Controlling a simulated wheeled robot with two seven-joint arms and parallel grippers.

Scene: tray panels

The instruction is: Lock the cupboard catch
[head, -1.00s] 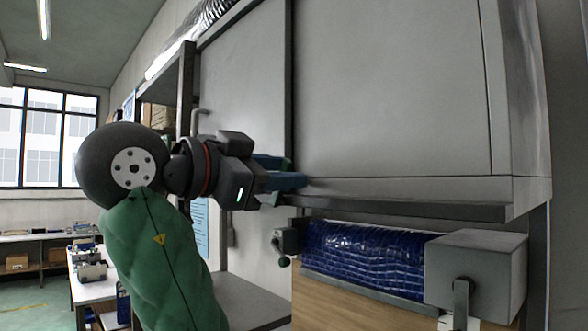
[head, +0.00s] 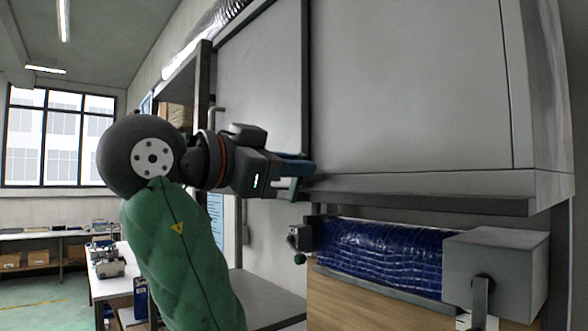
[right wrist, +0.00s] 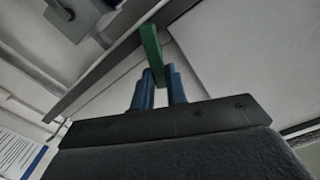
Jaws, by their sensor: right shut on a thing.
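The grey cupboard (head: 410,85) fills the upper right of the head view. My right gripper (head: 300,172) is at the cupboard's lower left corner, by the vertical door edge. In the right wrist view its two blue fingers (right wrist: 160,88) are shut on a green bar, which I take to be the catch handle (right wrist: 151,45). The handle also shows as a small green piece (head: 294,188) below the fingers in the head view. The fingers and corner partly hide the catch, so I cannot tell whether it is locked. My left gripper is not in view.
Below the cupboard hangs a roll in blue wrap (head: 380,258) beside a grey box (head: 495,268).

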